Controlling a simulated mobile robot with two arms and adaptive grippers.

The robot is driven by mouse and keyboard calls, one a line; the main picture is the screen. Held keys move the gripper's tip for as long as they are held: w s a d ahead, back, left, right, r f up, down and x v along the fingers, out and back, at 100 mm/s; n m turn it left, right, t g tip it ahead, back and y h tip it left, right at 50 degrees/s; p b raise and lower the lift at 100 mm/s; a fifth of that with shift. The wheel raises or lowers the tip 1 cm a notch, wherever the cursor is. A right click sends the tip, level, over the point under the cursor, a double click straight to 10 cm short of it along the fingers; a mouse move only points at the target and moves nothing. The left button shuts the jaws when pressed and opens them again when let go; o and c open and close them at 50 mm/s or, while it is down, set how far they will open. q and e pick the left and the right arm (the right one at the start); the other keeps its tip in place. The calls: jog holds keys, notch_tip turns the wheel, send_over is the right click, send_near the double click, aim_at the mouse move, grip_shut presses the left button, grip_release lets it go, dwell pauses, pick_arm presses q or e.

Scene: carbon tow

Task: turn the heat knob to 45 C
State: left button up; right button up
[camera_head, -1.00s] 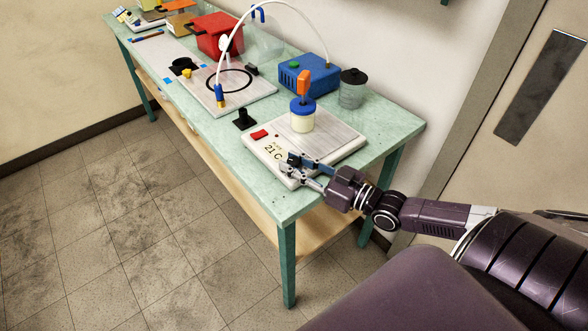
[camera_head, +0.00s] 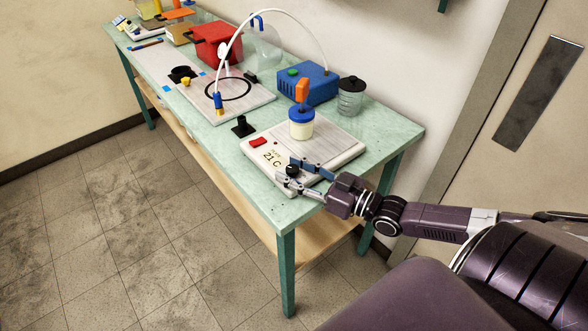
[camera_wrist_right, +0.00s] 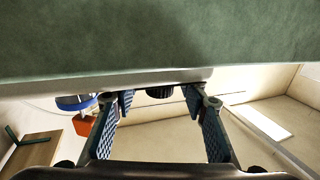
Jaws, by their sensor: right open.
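The white heating plate (camera_head: 333,152) lies at the near end of the green table. Its front display (camera_head: 273,158) reads 21 C, beside a red switch (camera_head: 257,142). The dark heat knob (camera_head: 292,170) is on the front, right of the display. My right gripper (camera_head: 287,172) is open, with its fingers on either side of the knob. In the right wrist view the knob (camera_wrist_right: 160,92) shows between the open fingers (camera_wrist_right: 160,104); I cannot tell whether they touch it. My left gripper is not in view.
A jar (camera_head: 301,125) with a blue lid and orange top stands on the plate. A blue box (camera_head: 308,85) and a black-lidded glass jar (camera_head: 351,97) stand behind. A black block (camera_head: 242,126) is to the left. The table's front edge lies under my right wrist.

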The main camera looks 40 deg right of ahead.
jog(key=v, duration=1.2)
dwell(0.3)
jog(key=shift+d+f, duration=0.1)
dwell(0.6)
